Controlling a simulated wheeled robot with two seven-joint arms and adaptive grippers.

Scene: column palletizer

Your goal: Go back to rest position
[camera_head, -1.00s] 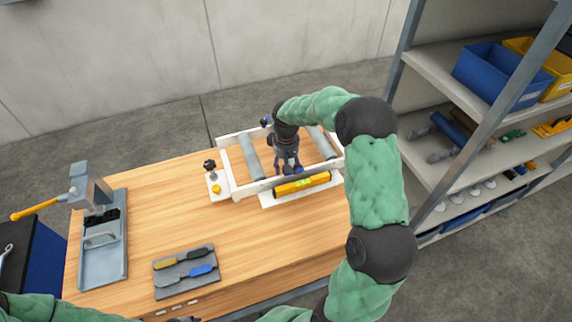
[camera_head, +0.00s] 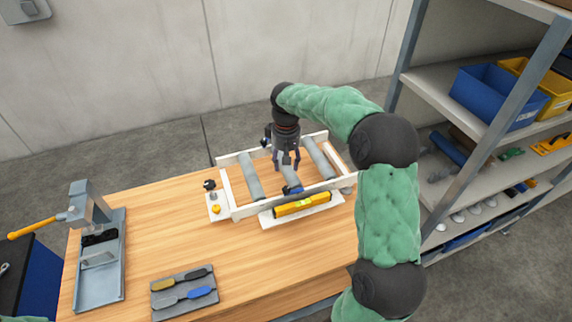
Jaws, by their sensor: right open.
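My right gripper (camera_head: 287,161) is open, fingers pointing down, above the white roller frame (camera_head: 226,187) on the wooden table. Grey rollers lie across the frame: one at the left (camera_head: 250,177), one at the right (camera_head: 320,159), and one in the middle (camera_head: 290,177) just below the fingers. A small blue part (camera_head: 293,190) sits at the near end of the middle roller. The fingers partly overlap the middle roller in the picture; I cannot tell whether they touch it. My left gripper is out of the picture.
A shelf with blue (camera_head: 497,97) and yellow bins stands right. The middle tabletop (camera_head: 240,255) is clear.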

